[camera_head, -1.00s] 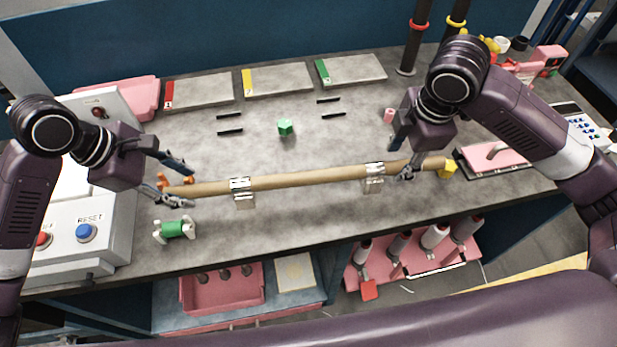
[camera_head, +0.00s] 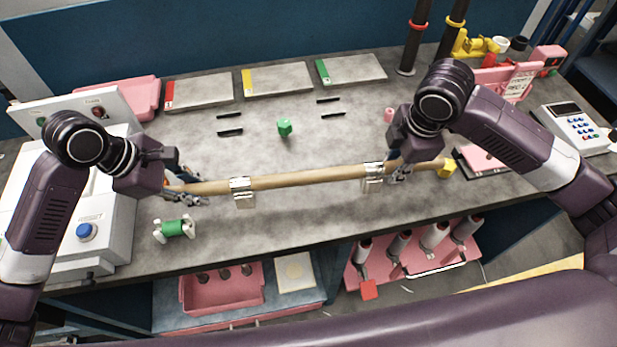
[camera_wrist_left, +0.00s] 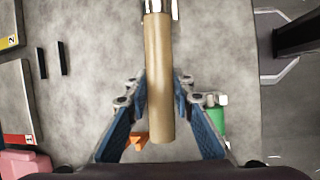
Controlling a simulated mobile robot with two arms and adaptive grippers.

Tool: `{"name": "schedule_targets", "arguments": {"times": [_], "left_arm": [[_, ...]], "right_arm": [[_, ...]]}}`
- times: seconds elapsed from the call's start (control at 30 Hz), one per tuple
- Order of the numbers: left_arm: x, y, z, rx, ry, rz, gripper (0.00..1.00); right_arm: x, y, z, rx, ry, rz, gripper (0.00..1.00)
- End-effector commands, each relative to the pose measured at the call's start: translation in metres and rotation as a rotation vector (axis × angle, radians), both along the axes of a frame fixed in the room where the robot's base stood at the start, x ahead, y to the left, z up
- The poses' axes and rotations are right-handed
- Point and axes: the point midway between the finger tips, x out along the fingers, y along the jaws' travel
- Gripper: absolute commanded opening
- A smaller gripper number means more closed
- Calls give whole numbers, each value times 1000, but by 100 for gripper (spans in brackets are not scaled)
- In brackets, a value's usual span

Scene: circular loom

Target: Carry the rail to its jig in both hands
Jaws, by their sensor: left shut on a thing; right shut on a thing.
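The rail (camera_head: 310,178) is a long tan rod lying level across the bench, held in two silver brackets (camera_head: 243,193), (camera_head: 374,178). My left gripper (camera_head: 192,192) is shut on the rail near its left end. In the left wrist view the rail (camera_wrist_left: 158,50) runs between the blue-padded fingers (camera_wrist_left: 158,95), its near end poking out past them. My right gripper (camera_head: 398,172) is shut on the rail near its right end; its fingers are partly hidden. I cannot tell which thing is the jig.
A green spool (camera_head: 174,229) lies in front of the rail's left end. A yellow block (camera_head: 447,168) is at its right end. A blue-buttoned box (camera_head: 95,240) stands left; dark posts (camera_head: 413,40) stand behind.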

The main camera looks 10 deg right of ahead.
Motion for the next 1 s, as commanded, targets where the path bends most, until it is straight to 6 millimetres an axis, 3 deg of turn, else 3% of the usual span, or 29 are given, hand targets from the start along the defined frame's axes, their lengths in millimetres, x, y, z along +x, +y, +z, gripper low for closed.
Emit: {"name": "schedule_targets", "arguments": {"times": [0.67, 1.0], "left_arm": [[1, 0, 2, -1, -4, 0, 0], [1, 0, 17, 0, -4, 2, 0]], "right_arm": [[1, 0, 2, 0, -4, -1, 0], [1, 0, 17, 0, -4, -1, 0]]}}
